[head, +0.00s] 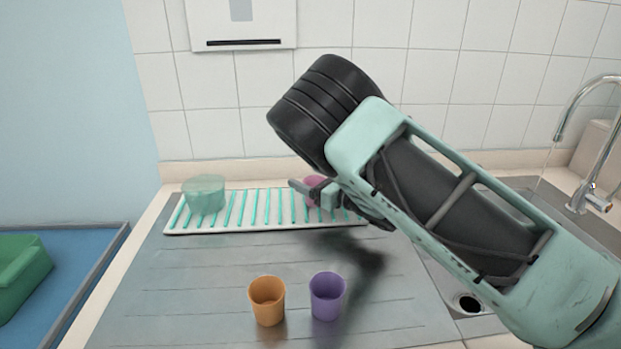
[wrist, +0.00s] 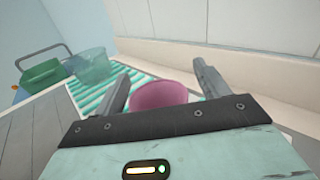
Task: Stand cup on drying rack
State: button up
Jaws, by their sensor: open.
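A pink cup (wrist: 160,94) stands at the drying rack, between my gripper's two fingers in the wrist view; in the head view only part of the pink cup (head: 314,188) shows behind my gripper. My gripper (head: 312,192) is open, its fingers (wrist: 166,88) apart on either side of the cup; I cannot tell if they touch it. The white drying rack (head: 178,221) with green slats lies along the back of the steel drainboard. An orange cup (head: 267,300) and a purple cup (head: 327,296) stand upright on the drainboard in front.
A translucent green tub (head: 204,194) stands on the rack's left end. A green container (head: 18,268) sits in a blue area at far left. A tap (head: 590,150) and sink are at right. A tiled wall runs close behind the rack. The drainboard's left part is clear.

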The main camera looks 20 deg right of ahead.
jog(key=b+v, duration=0.2)
jog(key=v, duration=0.8)
jog(key=shift+s+d+f+b, duration=0.1)
jog(key=shift+s+d+b, duration=0.15)
jog(key=shift+s+b, duration=0.1)
jog(key=shift+s+d, duration=0.3)
jog(key=shift+s, duration=0.2)
